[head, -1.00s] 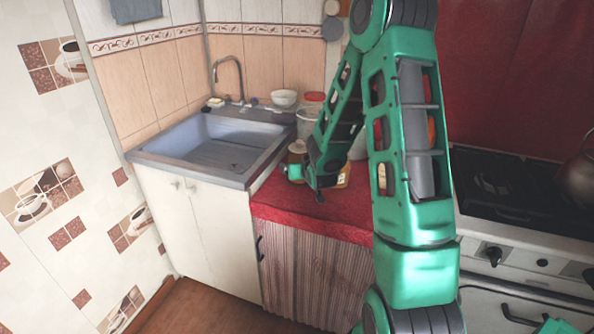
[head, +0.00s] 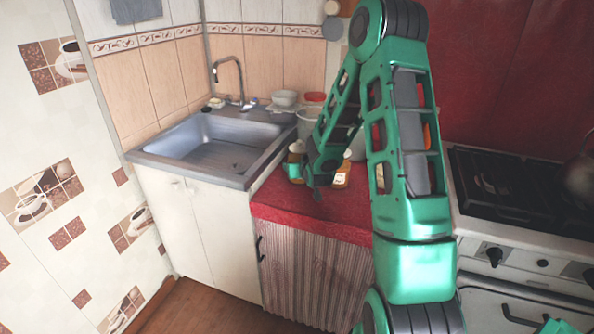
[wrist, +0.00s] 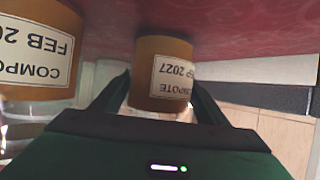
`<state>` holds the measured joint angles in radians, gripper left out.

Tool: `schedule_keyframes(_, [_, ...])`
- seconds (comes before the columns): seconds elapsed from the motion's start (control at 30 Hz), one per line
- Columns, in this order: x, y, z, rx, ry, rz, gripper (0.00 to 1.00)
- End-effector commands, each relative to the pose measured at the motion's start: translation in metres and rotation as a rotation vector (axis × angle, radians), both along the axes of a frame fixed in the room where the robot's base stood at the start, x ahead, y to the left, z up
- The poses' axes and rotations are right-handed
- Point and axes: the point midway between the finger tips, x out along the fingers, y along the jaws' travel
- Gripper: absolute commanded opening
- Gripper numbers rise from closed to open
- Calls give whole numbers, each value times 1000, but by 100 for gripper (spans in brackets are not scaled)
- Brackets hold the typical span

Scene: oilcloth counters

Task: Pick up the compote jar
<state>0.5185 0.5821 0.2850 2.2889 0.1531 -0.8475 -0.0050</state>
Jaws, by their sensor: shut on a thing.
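A compote jar (wrist: 150,75), amber-brown with a white label reading COMPOTE and 2027, sits between the two fingers of my gripper (wrist: 163,100) in the wrist view, upside down in that picture. My gripper is shut on it. In the head view my gripper (head: 293,169) is at the left part of the red counter near the sink, and the held jar (head: 297,147) shows only partly behind it. I cannot tell whether the jar's base touches the cloth. A second similar jar (wrist: 35,50), labelled COMPO and FEB 20, stands beside it.
The red oilcloth counter (head: 275,205) is clear at its front left. Another jar (head: 342,174) stands right of my gripper. The sink (head: 220,145) lies left, the stove (head: 510,190) right.

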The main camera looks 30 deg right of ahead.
Motion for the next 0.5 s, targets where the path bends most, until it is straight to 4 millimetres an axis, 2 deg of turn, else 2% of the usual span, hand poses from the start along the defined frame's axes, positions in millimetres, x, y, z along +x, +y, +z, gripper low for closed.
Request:
schedule_keyframes(0.27, [1,0,8,-2,-4,0,20])
schedule_keyframes(0.5, [1,-1,37,-4,-7,0,20])
